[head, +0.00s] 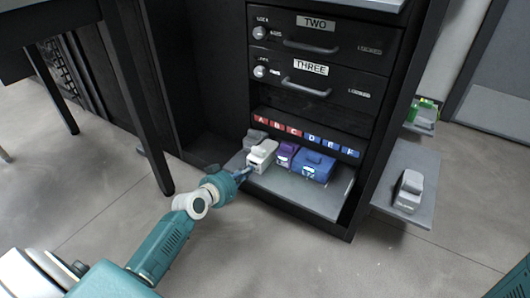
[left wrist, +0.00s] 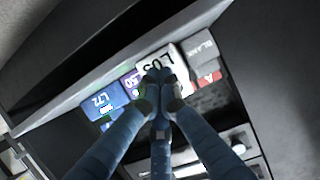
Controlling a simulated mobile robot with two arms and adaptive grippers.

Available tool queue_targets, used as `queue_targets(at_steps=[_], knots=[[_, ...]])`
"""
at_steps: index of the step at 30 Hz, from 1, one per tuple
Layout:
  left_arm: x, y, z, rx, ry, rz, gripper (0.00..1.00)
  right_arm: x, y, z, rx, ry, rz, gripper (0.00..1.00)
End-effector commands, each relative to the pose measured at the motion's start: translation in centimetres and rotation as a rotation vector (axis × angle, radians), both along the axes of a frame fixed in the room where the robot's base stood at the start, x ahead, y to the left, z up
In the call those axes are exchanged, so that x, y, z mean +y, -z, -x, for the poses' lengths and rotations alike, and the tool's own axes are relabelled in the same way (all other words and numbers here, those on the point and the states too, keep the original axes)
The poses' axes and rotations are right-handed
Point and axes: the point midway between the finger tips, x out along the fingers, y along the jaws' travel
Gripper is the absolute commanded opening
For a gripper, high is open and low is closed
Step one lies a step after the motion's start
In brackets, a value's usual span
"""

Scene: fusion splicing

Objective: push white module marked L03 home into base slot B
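The white module marked L03 (head: 262,153) sits on the low shelf of the rack, in line with the red B label (head: 277,125), and sticks out further forward than the grey module to its left. It also shows in the left wrist view (left wrist: 155,62), its lettering partly hidden by my fingers. My left gripper (head: 243,172) is at the module's front end. In the left wrist view its fingertips (left wrist: 160,78) are drawn together against or just before the module; exact contact is hard to tell. My right gripper is not in view.
A grey BLANK module (left wrist: 205,48) is on one side of L03. A purple module (head: 286,154) and a wide blue L72 module (head: 313,165) are on the other. Drawers (head: 310,75) are above. A side shelf (head: 405,160) holds a grey-white module (head: 410,190).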

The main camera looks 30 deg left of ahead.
Motion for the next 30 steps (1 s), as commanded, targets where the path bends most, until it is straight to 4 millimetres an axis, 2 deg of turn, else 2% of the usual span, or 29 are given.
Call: queue_targets(at_steps=[30], knots=[[-0.5,0.1,-6.2,-0.001,0.000,-0.001,0.00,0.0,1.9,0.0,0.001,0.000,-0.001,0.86]])
